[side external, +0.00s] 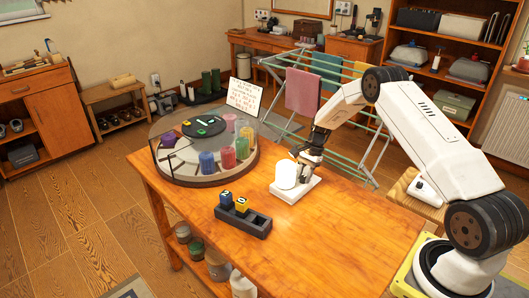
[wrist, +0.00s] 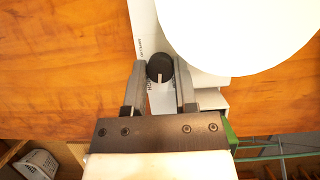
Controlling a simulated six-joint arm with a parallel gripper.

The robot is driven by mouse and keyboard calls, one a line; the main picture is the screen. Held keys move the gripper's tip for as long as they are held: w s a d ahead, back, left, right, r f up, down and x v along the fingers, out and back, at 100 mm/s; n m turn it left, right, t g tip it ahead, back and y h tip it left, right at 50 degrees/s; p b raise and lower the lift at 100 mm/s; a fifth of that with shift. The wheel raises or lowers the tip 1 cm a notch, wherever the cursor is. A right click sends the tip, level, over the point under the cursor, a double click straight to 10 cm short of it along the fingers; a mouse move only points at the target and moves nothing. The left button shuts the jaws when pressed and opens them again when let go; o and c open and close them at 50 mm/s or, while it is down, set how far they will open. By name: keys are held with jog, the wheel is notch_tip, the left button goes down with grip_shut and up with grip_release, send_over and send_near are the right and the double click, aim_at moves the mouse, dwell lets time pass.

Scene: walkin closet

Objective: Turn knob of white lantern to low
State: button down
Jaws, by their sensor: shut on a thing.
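The white lantern (side external: 287,174) stands on its flat white base (side external: 295,190) on the wooden table. In the wrist view its bright white globe (wrist: 235,30) fills the upper right. The black round knob (wrist: 160,68) with a pale pointer line sits on the base beside the globe. Small lettering is printed near the knob, too small to read fully. My gripper (wrist: 161,74) has its two fingers on either side of the knob, shut on it. In the side view my gripper (side external: 312,158) is at the back right of the globe, and the knob is hidden.
A round clear-covered case (side external: 178,177) with coloured pieces stands at the table's left. A dark tray (side external: 243,222) holding a blue and a yellow block lies in front of the lantern. A drying rack (side external: 352,75) with towels stands behind. The table's right front (side external: 350,230) is clear.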

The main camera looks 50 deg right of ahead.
jog(key=shift+w+n+g, duration=0.1)
jog(key=shift+n+g, duration=0.2)
jog(key=shift+n, duration=0.5)
jog(key=shift+c, duration=2)
grip_release()
jog(key=shift+r, duration=0.1)
jog(key=v, duration=0.7)
jog(key=shift+d+r, duration=0.2)
jog(key=shift+r, duration=0.1)
